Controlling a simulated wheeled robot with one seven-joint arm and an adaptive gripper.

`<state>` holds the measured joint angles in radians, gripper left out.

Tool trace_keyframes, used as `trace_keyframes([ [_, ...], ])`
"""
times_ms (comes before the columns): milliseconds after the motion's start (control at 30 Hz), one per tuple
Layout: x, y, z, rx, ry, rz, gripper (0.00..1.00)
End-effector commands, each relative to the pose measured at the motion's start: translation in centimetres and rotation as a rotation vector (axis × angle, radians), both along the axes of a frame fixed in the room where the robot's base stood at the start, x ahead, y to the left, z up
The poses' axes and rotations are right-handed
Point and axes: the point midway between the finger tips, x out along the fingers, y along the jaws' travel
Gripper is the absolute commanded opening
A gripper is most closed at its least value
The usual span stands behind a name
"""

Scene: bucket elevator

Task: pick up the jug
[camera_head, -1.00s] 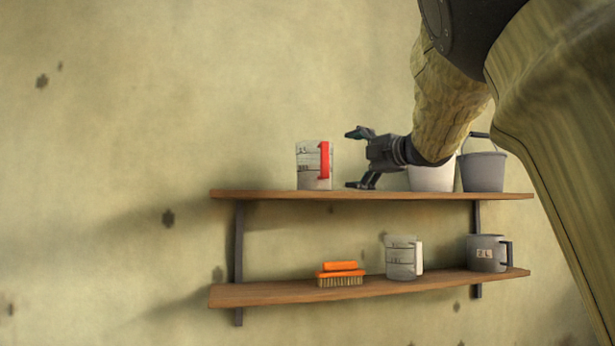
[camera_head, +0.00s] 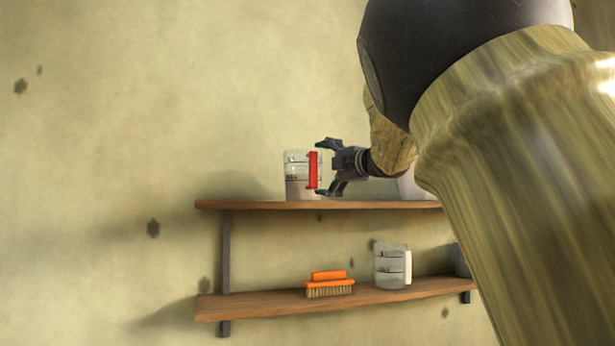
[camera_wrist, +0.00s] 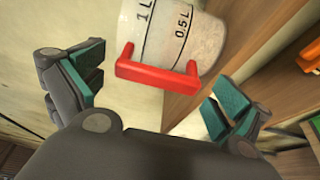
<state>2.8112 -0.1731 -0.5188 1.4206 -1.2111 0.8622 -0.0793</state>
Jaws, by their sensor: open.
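A clear measuring jug (camera_head: 296,176) with a red handle (camera_head: 313,170) stands upright on the upper shelf, near its left end. In the wrist view the jug (camera_wrist: 180,35) shows volume marks, and its red handle (camera_wrist: 155,72) lies between my fingers. My gripper (camera_head: 322,167) is open, just right of the jug, with its fingertips beside the handle. In the wrist view my gripper's (camera_wrist: 155,95) teal finger pads stand on either side of the handle with gaps. A second clear jug with a pale handle (camera_head: 390,265) stands on the lower shelf.
The upper wooden shelf (camera_head: 250,205) carries a white container (camera_head: 408,188) behind my wrist, partly hidden. The lower shelf (camera_head: 250,306) holds an orange brush (camera_head: 329,284) and a grey jug (camera_head: 460,262), mostly hidden by my arm. The wall left of the shelves is clear.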

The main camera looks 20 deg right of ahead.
Motion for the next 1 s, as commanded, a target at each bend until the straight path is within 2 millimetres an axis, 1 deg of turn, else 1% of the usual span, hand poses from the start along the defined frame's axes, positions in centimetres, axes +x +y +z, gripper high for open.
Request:
trace_keyframes([
  [33,0.6,0.3,0.4,0.0,0.002,0.001,1.0],
  [233,2.7,1.1,0.2,0.0,0.001,-0.002,1.0],
  [333,3.1,1.2,0.1,0.0,0.0,-0.002,1.0],
  [500,3.1,1.3,0.0,0.0,0.0,-0.002,1.0],
  [567,3.1,1.3,0.0,0.0,0.0,-0.002,0.91],
  [600,3.1,1.3,0.0,0.0,0.0,-0.002,0.84],
  [667,3.1,1.3,0.0,0.0,0.001,-0.002,0.73],
  [700,3.1,1.2,0.0,0.0,0.001,-0.002,0.7],
  [1000,3.0,1.2,0.2,0.0,-0.002,-0.002,0.7],
])
